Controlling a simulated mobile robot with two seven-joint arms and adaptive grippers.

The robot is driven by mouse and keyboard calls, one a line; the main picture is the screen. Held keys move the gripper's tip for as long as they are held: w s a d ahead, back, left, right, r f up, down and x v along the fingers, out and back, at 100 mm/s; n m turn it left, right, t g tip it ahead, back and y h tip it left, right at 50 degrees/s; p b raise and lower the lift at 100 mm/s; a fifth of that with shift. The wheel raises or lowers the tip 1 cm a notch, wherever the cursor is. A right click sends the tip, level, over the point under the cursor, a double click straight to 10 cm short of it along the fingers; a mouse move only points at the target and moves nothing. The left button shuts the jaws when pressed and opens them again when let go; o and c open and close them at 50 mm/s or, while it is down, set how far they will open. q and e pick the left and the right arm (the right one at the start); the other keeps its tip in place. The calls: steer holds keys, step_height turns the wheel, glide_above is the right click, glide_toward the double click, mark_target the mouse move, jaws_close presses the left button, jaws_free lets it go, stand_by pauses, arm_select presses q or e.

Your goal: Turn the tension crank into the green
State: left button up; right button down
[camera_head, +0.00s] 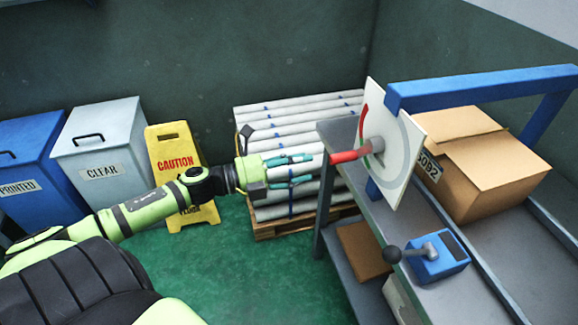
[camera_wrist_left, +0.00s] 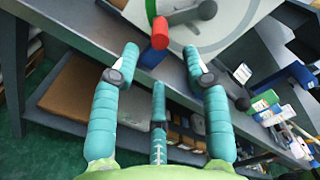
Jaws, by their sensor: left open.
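The tension crank has a red handle (camera_head: 350,155) on a grey arm and hub, mounted on a white dial plate (camera_head: 407,150) with a red and a green mark. In the left wrist view the red handle (camera_wrist_left: 160,33) lies ahead of the fingertips, and a green band (camera_wrist_left: 151,12) shows beside it. My left gripper (camera_head: 312,168) is open and empty, a little left of the handle and apart from it. In the left wrist view its teal fingers (camera_wrist_left: 160,65) are spread on both sides of the handle's line. My right gripper is not in view.
A blue lever box (camera_head: 438,256) with a black knob sits on the grey bench below the dial. A blue frame (camera_head: 480,88) and a cardboard box (camera_head: 470,160) stand behind it. White rolls on a pallet (camera_head: 265,232), a yellow caution sign (camera_head: 175,155) and two bins stand left.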

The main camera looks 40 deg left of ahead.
arm_select(q)
steer(key=shift+v, duration=1.05)
steer(key=a+f+n+t+y, duration=0.1)
steer(key=a+f+n+y, duration=0.4)
steer(key=f, duration=0.4)
steer(key=a+f+n+y, duration=0.3)
steer(key=a+f+n, duration=0.2)
steer(key=f+n, duration=0.25)
steer(key=s+a+f+n+g+y, duration=0.1)
steer(key=s+f+n+g+y, duration=0.2)
steer(key=f, duration=0.6)
steer(key=s+f+n+g+y, duration=0.1)
steer(key=s+f+n, duration=0.4)
steer(key=f, duration=0.4)
steer(key=s+d+f+n+g, duration=0.2)
steer(key=s+d+f, duration=0.1)
steer(key=s+f, duration=0.35)
steer(key=s+d+f+n+g, duration=0.1)
steer(key=s+d+f+g, duration=0.15)
steer(key=s+f, duration=0.4)
steer(key=s+d+f+n+g, duration=0.2)
steer(key=s+d+f, duration=0.2)
steer(key=s+d, duration=0.3)
steer(key=s+d+f+n+g+h, duration=0.1)
steer(key=s+d+f, duration=0.4)
steer(key=s, duration=0.5)
steer(key=d+n+g, duration=0.1)
steer(key=d+g, duration=0.1)
steer(key=shift+s+g, duration=0.15)
steer(key=shift+g, duration=0.2)
